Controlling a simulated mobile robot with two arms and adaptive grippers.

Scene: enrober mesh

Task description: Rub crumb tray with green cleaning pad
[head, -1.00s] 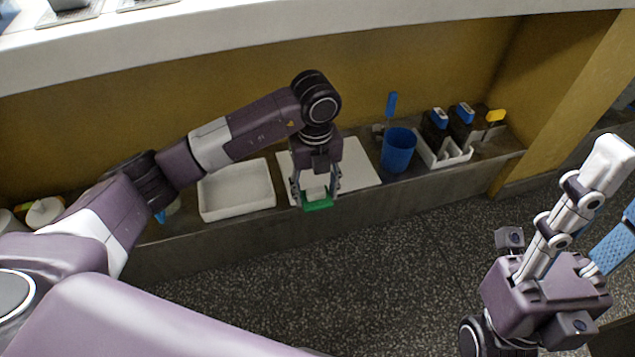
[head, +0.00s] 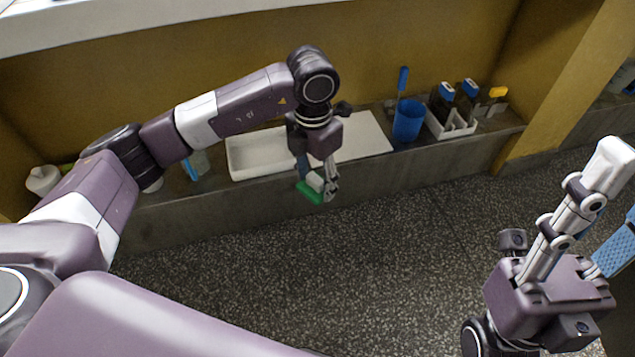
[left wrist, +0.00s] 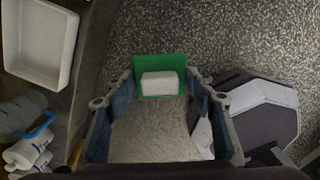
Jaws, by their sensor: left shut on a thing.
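My left gripper (head: 318,184) is shut on the white grip of the green cleaning pad (head: 309,193). It holds the pad tilted, in front of the shelf's front edge in the picture. In the left wrist view the green pad (left wrist: 160,62) and its white grip (left wrist: 159,83) show between the fingertips. A shallow white tray (head: 243,171), which looks like the crumb tray, lies on the shelf, left of my left gripper; my arm covers part of it. It also shows in the left wrist view (left wrist: 36,74), apart from the pad. My right gripper (head: 622,195) is open and empty, partly cut off.
A white board (head: 368,136) lies right of the tray. Beyond it stand a blue cup (head: 408,121) and a white caddy (head: 449,129) with several blue- and yellow-topped items. A bottle (head: 197,163) stands left of the tray. The speckled floor (head: 390,250) is clear.

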